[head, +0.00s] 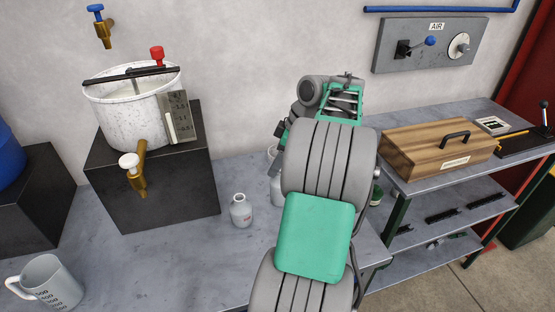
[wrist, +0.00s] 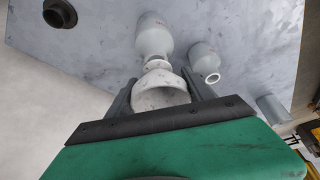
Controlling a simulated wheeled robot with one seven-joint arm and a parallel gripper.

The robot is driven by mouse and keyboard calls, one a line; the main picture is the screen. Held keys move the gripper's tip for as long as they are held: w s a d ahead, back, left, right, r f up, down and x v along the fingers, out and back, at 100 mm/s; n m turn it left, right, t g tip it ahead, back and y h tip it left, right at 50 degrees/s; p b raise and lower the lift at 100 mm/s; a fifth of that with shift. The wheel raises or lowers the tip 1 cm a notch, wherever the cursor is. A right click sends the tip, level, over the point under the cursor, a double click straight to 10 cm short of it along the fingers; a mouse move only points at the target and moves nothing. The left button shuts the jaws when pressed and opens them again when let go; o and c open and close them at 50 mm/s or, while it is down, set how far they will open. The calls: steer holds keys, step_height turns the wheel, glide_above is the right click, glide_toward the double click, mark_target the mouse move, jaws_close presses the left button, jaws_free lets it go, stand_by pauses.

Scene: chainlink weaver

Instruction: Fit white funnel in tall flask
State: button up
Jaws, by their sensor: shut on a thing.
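The white funnel (wrist: 160,92) is between the two dark fingers of my gripper (wrist: 161,79) in the wrist view, which are shut on it. Its wide mouth faces the camera and its narrow end points away. A pale flask with a red mark (wrist: 153,37), apparently the tall one, lies just beyond the narrow end. The flask's neck and the funnel's tip overlap in this view; I cannot tell whether the tip is inside. A partly hidden pale bottle (head: 276,190) shows beside my arm.
A second, smaller pale bottle (wrist: 206,62) stands close to the right of the flask in the wrist view. In the head view, a small white bottle (head: 241,211), a white pot on a dark block (head: 150,190) and a measuring jug (head: 47,281) stand on the grey bench (head: 185,255).

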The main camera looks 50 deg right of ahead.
steer(key=shift+f, duration=0.75)
steer(key=o, duration=1.4)
steer(key=shift+o, duration=0.2)
steer(key=p+v, duration=0.3)
steer(key=v, duration=0.5)
